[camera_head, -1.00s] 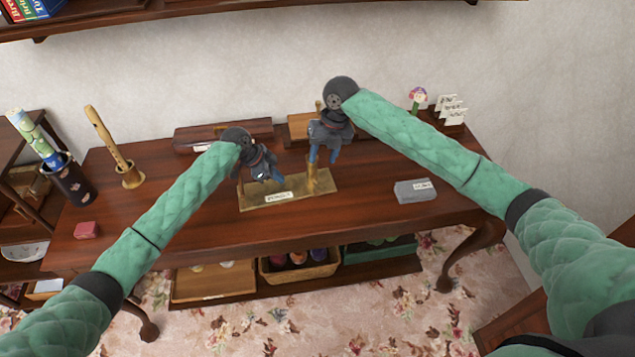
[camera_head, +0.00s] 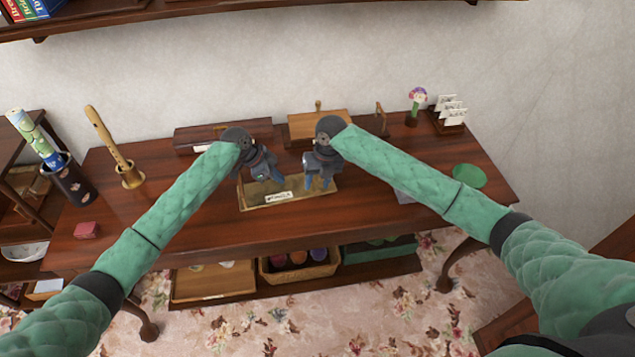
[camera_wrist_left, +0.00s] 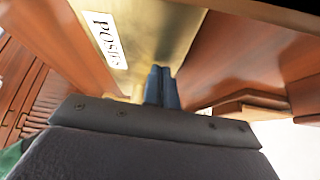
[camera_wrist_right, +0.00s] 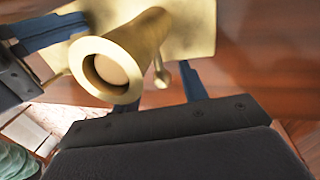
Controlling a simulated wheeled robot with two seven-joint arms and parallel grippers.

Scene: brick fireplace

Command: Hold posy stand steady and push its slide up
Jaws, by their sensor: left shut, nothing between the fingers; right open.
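The posy stand is a brass base plate (camera_head: 255,201) with a "Posies" label, on the dark wooden table. Its flared brass tube (camera_wrist_right: 112,62) shows in the right wrist view, with a small brass knob (camera_wrist_right: 161,76) beside it. My left gripper (camera_head: 278,180) is shut and empty above the plate, left of the tube; its blue fingers (camera_wrist_left: 162,86) are together in the left wrist view. My right gripper (camera_head: 317,185) points down, open, its fingers near the tube and knob. In the head view my right gripper hides the tube. I cannot tell whether either gripper touches the stand.
Wooden boxes (camera_head: 320,124) stand along the back. A recorder in a holder (camera_head: 131,177) and a red box (camera_head: 87,230) are at the left.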

